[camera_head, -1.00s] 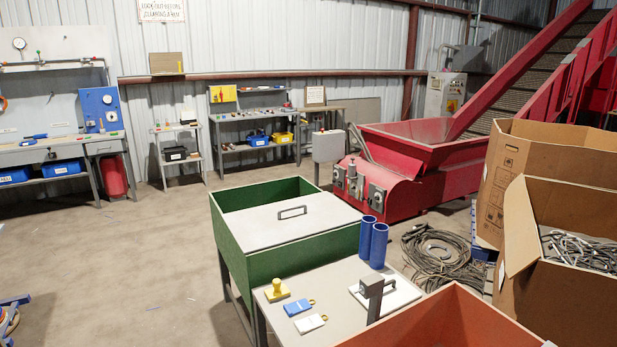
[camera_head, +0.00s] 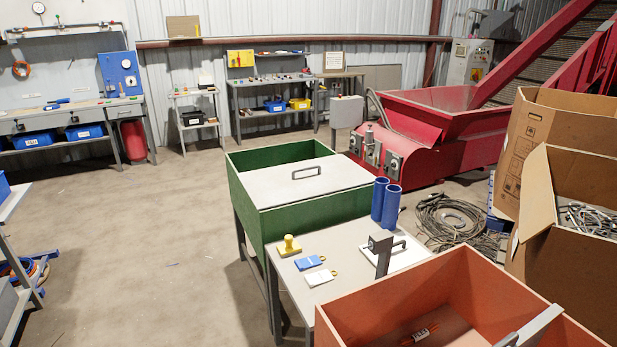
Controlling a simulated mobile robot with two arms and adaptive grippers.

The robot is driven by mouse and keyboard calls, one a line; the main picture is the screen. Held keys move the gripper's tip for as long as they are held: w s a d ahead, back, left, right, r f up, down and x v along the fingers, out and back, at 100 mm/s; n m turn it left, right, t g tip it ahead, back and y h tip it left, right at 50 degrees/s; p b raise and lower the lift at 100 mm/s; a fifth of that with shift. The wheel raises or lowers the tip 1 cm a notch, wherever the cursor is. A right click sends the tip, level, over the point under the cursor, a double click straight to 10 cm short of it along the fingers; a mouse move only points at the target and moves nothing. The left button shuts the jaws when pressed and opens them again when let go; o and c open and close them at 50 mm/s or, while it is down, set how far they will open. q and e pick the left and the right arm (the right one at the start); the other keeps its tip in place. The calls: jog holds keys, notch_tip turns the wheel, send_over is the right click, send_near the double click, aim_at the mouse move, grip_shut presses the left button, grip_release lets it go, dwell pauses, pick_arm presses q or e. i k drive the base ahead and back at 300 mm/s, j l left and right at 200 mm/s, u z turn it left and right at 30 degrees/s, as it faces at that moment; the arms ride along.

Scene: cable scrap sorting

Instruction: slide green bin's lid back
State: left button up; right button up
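The green bin (camera_head: 317,221) stands on legs near the middle of the view. Its pale grey lid (camera_head: 270,190) lies over the front part of the top and carries a dark loop handle (camera_head: 306,172). The back part of the bin is uncovered, and its green inner walls show there. The bin's floor is hidden. Neither of my grippers is in view, so nothing of mine is seen touching the lid or its handle.
A small table (camera_head: 345,240) in front of the bin holds a yellow stamp-like piece (camera_head: 289,247), blue and white tags, and two blue cylinders (camera_head: 391,206). An orange bin (camera_head: 375,297) is at front right. Cable coils (camera_head: 450,222) lie on the floor. Floor left of the green bin is clear.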

aim_at(280, 185)
jog(key=z, duration=0.55)
jog(key=i+j+z, duration=0.25)
jog(key=j+z, duration=0.25)
jog(key=j, duration=0.15)
jog(key=i+j+z, duration=0.25)
jog(key=j, duration=0.15)
jog(key=j+z, duration=0.25)
jog(key=j, duration=0.15)
